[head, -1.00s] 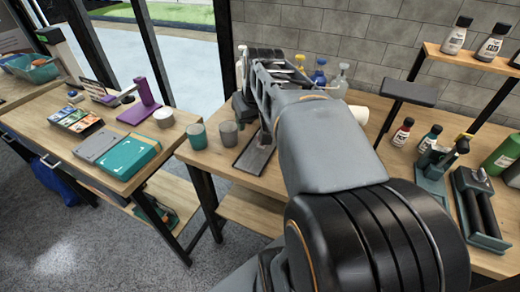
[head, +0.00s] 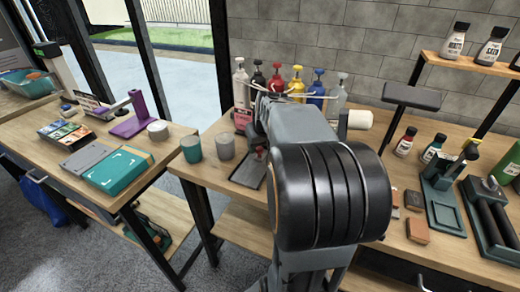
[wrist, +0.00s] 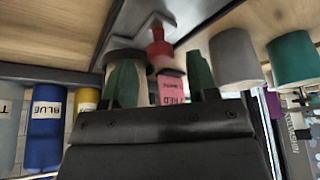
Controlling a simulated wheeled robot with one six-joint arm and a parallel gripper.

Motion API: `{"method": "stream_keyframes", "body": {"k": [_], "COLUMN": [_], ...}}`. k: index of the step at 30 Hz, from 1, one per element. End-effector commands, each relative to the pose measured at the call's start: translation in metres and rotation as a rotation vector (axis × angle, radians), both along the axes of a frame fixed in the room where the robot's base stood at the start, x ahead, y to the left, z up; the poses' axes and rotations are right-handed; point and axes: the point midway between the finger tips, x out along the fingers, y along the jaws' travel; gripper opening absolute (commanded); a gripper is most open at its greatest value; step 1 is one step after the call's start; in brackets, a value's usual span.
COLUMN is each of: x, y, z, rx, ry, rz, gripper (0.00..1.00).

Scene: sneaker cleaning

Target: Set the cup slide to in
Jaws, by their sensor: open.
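A dark flat slide tray (head: 249,171) lies on the workbench near its front edge, partly hidden by my arm in the head view. A red knob (wrist: 158,46) stands on the dark tray in the wrist view, which looks upside down. My gripper (wrist: 160,66) is open, with its two green fingers apart and the knob between and beyond their tips. I cannot tell whether they touch it. A grey cup (head: 225,146) and a teal cup (head: 191,149) stand left of the tray.
Several pump bottles, including a blue one (head: 317,88) and a yellow one (head: 296,84), stand along the bench's back. A pink block labelled RED (wrist: 171,88) shows behind the fingers. A side table (head: 60,115) stands left.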

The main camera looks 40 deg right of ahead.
Motion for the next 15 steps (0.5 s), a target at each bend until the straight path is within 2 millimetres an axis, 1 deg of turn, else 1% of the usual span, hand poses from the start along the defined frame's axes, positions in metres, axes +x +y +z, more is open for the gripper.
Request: {"method": "stream_keyframes", "body": {"k": [1,6,15], "x": [0.002,0.006,0.007], "y": [0.000,-0.002,-0.002], "z": [-0.006,-0.016,-0.018], "rx": [0.001,0.000,0.000], "ry": [0.001,0.001,0.000], "rz": [0.000,0.001,0.001], "gripper": [0.53,0.53,0.53]}}
